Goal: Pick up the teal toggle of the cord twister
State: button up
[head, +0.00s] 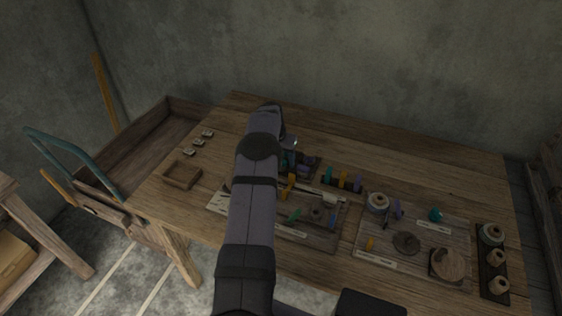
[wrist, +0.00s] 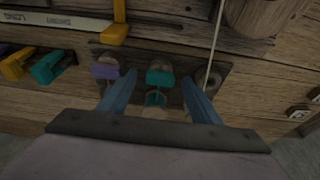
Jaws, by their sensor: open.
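The cord twister has a dark base plate (wrist: 225,70) with small wooden posts, in the wrist view. A teal toggle (wrist: 160,77) sits on it between the tips of my gripper (wrist: 159,80). A second teal piece (wrist: 155,99) lies closer to my palm, partly hidden. A purple toggle (wrist: 104,71) is just left of the left finger. My gripper is open, its blue fingers on either side of the teal toggle with gaps showing. Whether the fingertips are low enough to reach around it, I cannot tell. In the head view my arm covers part of the twister.
Purple, yellow and teal pieces (wrist: 47,66) stand left of the twister. A pale cord (wrist: 215,45) runs close to the right fingertip. Wooden boards (head: 335,240) with small parts fill the table's front. An empty wooden tray (head: 181,175) sits left; the back right table is clear.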

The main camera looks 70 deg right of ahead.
jog(key=c, duration=1.1)
jog(key=shift+r, duration=0.1)
